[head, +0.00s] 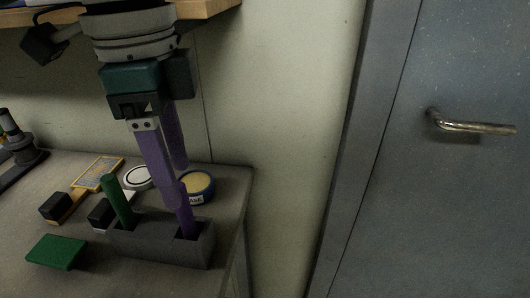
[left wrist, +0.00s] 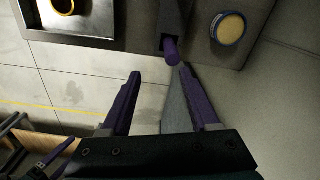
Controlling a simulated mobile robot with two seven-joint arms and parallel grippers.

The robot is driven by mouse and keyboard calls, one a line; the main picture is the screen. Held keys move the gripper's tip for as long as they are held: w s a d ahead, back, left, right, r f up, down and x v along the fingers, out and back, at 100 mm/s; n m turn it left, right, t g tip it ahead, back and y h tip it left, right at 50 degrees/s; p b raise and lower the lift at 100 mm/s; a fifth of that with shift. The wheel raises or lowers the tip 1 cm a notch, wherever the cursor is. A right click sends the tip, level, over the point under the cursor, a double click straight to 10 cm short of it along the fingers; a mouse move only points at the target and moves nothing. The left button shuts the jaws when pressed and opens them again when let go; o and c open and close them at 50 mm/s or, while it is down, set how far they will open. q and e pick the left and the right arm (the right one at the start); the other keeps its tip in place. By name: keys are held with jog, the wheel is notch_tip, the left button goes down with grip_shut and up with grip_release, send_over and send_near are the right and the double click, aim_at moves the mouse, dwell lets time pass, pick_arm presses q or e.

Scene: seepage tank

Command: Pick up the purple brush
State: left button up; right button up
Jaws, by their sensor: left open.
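The purple brush (head: 186,219) stands handle-up in the right slot of a dark grey holder (head: 150,245) on the grey table. Its handle (left wrist: 171,52) also shows in the left wrist view, just beyond my fingertips and nearer the right-hand finger. My left gripper (head: 174,178) points down from above with long purple fingers. In the left wrist view the fingers (left wrist: 160,72) are apart with nothing between them. In the head view the fingers partly cover the handle's top, so I cannot tell whether they touch it. The brush's lower end is hidden in the holder.
A green-handled brush (head: 118,200) stands in the holder's left slot. A round tin (head: 198,188) stands close behind the purple brush. A green block (head: 56,252) lies at the left. A wall is behind. A slim purple part (left wrist: 52,156), possibly my right gripper, shows low down.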

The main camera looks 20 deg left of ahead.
aim_at(183, 208)
pick_arm(q)
jog(key=shift+w+a+r, duration=0.25)
jog(key=shift+a, duration=0.35)
jog(key=shift+a+f, duration=0.15)
notch_tip(183, 208, down, 4)
jog(key=shift+f+b, duration=0.1)
jog(key=shift+b, duration=0.3)
jog(key=f, duration=0.5)
jog(key=shift+w+a+f+b, duration=0.1)
jog(key=shift+w+b, duration=0.2)
jog(key=shift+w, duration=0.05)
jog(key=shift+c, duration=0.2)
grip_shut()
